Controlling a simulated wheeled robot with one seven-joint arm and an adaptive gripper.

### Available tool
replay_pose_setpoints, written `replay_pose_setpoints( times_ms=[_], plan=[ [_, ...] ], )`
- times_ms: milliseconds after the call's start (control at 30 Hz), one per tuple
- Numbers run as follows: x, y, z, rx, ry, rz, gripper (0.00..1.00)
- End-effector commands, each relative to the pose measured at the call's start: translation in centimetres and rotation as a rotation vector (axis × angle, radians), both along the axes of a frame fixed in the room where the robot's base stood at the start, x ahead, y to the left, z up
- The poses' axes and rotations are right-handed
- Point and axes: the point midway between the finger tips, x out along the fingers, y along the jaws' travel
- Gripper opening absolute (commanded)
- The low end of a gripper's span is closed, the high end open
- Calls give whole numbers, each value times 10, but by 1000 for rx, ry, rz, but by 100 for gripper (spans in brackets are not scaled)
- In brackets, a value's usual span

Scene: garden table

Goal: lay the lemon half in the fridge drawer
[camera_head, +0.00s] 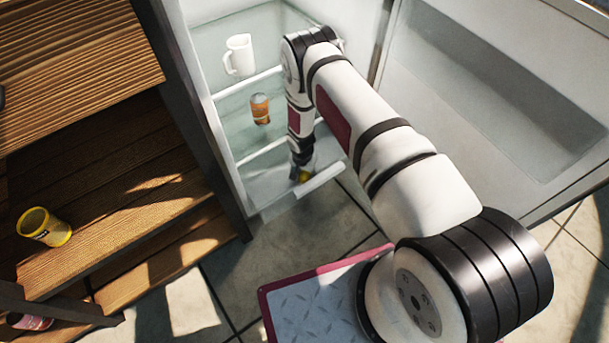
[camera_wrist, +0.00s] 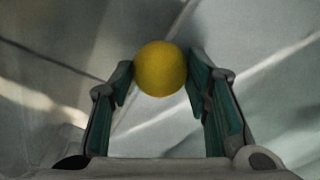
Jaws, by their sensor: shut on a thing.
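The lemon half (camera_wrist: 160,69) shows as a round yellow shape between the fingertips of my gripper (camera_wrist: 160,78) in the wrist view. My gripper is shut on it. In the head view my gripper (camera_head: 302,172) points down inside the open fridge, at the drawer, and only a small yellow bit of the lemon half (camera_head: 304,177) shows. The fridge drawer (camera_head: 322,179) is at the bottom of the fridge, with its pale front edge visible. My arm hides part of the drawer. I cannot tell whether the lemon half touches the drawer floor.
A white mug (camera_head: 239,56) stands on an upper fridge shelf, and an orange-brown jar (camera_head: 260,109) stands below it. The fridge door (camera_head: 480,100) is open at the right. A wooden shelf unit at the left holds a yellow can (camera_head: 44,227); a red-labelled can (camera_head: 32,322) is below.

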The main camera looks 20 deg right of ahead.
Motion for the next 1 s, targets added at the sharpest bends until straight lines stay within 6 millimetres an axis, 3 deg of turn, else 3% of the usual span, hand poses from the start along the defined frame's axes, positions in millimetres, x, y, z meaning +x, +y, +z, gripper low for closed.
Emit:
replay_pose_setpoints(
  times_ms=[233,267,333,367,733,867,1000],
  plan=[
    [0,0,-1,0,0,-1,16],
    [0,0,-1,0,0,-1,46],
    [0,0,-1,-1,-1,-1,62],
    [0,0,-1,-1,-1,-1,64],
    [1,0,3,0,-1,0,64],
    [0,1,20,0,-1,0,64],
    [-2,3,49,0,-3,0,64]
  ],
)
